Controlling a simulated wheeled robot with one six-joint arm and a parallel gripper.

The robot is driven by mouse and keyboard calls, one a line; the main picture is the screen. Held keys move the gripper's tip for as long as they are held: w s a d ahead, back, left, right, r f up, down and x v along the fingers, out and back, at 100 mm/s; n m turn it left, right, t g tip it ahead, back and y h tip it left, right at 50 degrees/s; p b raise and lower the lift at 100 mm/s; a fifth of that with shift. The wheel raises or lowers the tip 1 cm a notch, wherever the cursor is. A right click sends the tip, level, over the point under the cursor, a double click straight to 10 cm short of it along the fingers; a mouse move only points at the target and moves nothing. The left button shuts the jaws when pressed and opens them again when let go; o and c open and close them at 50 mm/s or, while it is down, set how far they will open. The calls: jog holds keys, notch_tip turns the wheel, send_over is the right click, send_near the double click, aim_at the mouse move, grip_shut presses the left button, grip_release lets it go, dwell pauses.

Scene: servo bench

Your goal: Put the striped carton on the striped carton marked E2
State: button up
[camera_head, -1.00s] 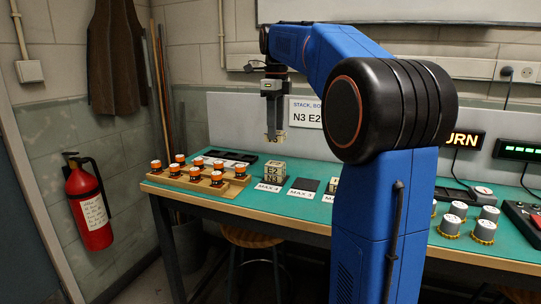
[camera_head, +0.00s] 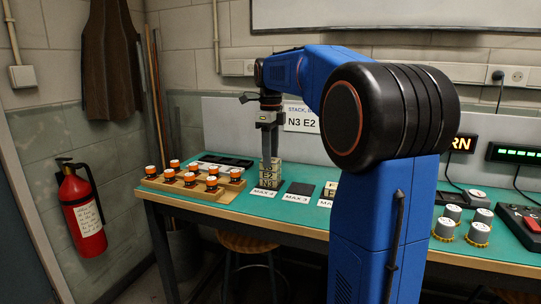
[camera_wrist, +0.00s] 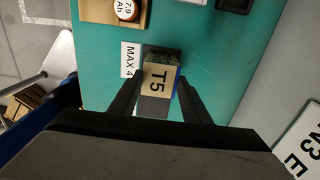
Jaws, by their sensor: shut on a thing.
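My gripper (camera_head: 270,154) is shut on a striped carton, which reads T5 on its upward face (camera_wrist: 157,77) in the wrist view. In the head view the held carton (camera_head: 270,163) is upright, directly above the striped carton marked E2 (camera_head: 269,175). The two look in contact, but I cannot tell whether a thin gap remains. The E2 carton stands on another carton (camera_head: 268,184) behind the MAX 4 card. In the wrist view the held carton hides most of the stack.
The MAX 4 card (camera_head: 264,194) lies in front of the stack. A dark pad (camera_head: 301,188) and another carton (camera_head: 331,191) are to its right. A wooden tray (camera_head: 205,193) with several orange-and-white cells is to its left. A sign (camera_head: 302,119) stands behind.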

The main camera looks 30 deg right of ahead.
jog(key=o, duration=1.1)
jog(key=shift+c, duration=0.2)
notch_tip(320, 180, up, 12)
jog(key=s+a+f+n+t, duration=0.2)
jog(key=s+a+f+n, duration=0.85)
jog(key=s+n, duration=0.35)
jog(key=s+a+f+n+t, duration=0.1)
jog(key=s+a+f+n, duration=0.1)
jog(key=s+f+n, duration=0.5)
jog(key=s+a+f+n+t, duration=0.1)
jog(key=s+a+f+n, duration=0.2)
jog(key=s+f+n, duration=0.4)
notch_tip(320, 180, down, 7)
jog(key=shift+s+a+f+t, duration=0.15)
jog(key=shift+s+t, duration=0.25)
jog(key=shift+s, duration=0.7)
